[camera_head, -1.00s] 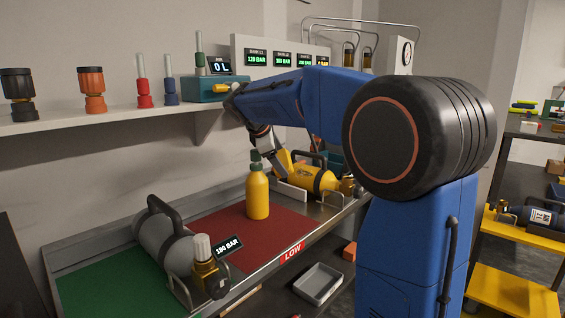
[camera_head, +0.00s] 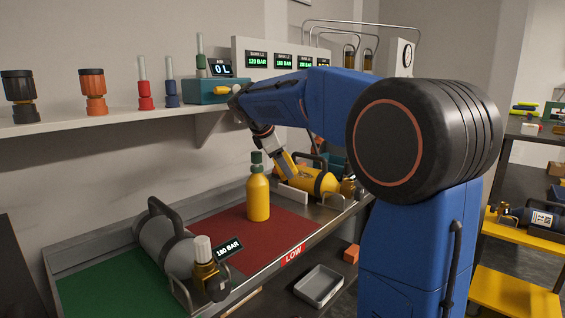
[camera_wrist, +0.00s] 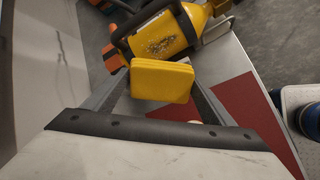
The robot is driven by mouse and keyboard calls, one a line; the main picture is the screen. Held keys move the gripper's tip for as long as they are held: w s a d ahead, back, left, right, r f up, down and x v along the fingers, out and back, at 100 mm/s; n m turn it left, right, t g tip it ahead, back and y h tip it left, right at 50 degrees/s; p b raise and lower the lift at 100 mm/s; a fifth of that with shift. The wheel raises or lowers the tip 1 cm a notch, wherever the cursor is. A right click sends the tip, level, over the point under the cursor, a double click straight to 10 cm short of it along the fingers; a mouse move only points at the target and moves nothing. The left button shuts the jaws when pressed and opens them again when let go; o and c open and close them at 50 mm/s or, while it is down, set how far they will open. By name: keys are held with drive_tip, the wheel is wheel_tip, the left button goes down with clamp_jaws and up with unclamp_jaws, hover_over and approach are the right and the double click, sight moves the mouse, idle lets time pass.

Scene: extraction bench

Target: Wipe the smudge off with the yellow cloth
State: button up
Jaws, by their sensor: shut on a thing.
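The yellow cloth (camera_wrist: 162,82) is a folded pad between my gripper's fingers in the wrist view. My gripper (camera_head: 285,163) is shut on it, just above and left of a lying yellow cylinder (camera_head: 319,181) at the far end of the bench. In the wrist view the yellow cylinder (camera_wrist: 188,28) has a dark, speckled smudge (camera_wrist: 160,46) on its side, just beyond the cloth. I cannot tell whether the cloth touches the cylinder. In the head view the smudge cannot be made out.
A yellow bottle (camera_head: 258,195) stands upright on the red mat (camera_head: 284,229). A grey cylinder (camera_head: 165,240) lies by the green mat (camera_head: 100,290). A shelf (camera_head: 110,118) with several fittings runs above. A grey tray (camera_head: 319,285) sits below the bench's front edge.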

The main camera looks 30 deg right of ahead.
drive_tip(key=n, duration=0.1)
drive_tip(key=s+d+n, duration=0.1)
drive_tip(key=n, duration=0.1)
drive_tip(key=shift+f+n, duration=0.1)
drive_tip(key=shift+n, duration=0.2)
drive_tip(key=shift+s+d+f+n, duration=0.1)
drive_tip(key=shift+s+d+n, duration=0.15)
drive_tip(key=shift+n, duration=0.55)
drive_tip(key=shift+s+d+f+n, duration=0.1)
drive_tip(key=shift+s+d+n, duration=0.15)
drive_tip(key=shift+n, duration=0.55)
drive_tip(key=shift+d+r+x, duration=0.15)
drive_tip(key=shift+x, duration=1.3)
drive_tip(key=shift+d+r+x, duration=0.1)
drive_tip(key=shift+d+x, duration=0.1)
drive_tip(key=shift+x, duration=1.3)
drive_tip(key=shift+x, duration=1)
drive_tip(key=shift+d+r, duration=0.1)
drive_tip(key=shift+r, duration=0.05)
drive_tip(key=shift+w+d+r, duration=0.3)
drive_tip(key=shift+d+r, duration=0.3)
drive_tip(key=shift+r, duration=0.05)
drive_tip(key=shift+w+d+r, duration=0.25)
drive_tip(key=shift+d+r, duration=0.35)
drive_tip(key=shift+r, duration=0.1)
drive_tip(key=shift+d, duration=0.1)
drive_tip(key=shift+f, duration=0.1)
